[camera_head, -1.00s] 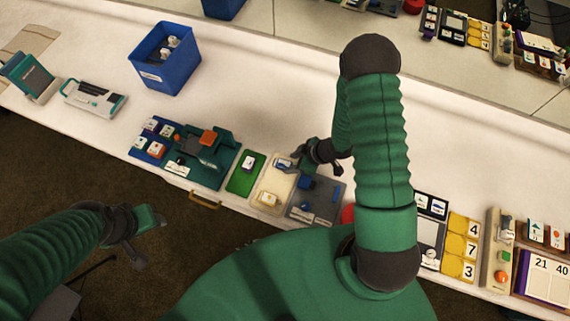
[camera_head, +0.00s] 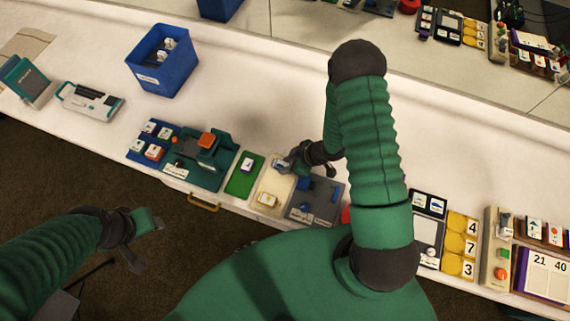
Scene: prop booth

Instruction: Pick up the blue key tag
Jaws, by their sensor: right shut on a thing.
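My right gripper (camera_head: 291,162) is low over the cream tray (camera_head: 266,187) and shut on a small tag (camera_head: 280,164) at the tray's far end. I take this for the blue key tag; the fingers partly hide it, and its markings are too small to read. A second pale tag with an orange mark (camera_head: 267,200) lies at the near end of the same tray. My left gripper (camera_head: 150,240) is open and empty, in front of the counter edge over the floor.
A green tray (camera_head: 241,185) with one tag is left of the cream tray; a grey tray (camera_head: 325,210) with blue pieces is on its right. A teal stand (camera_head: 200,165) and blue bin (camera_head: 162,75) stand farther left.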

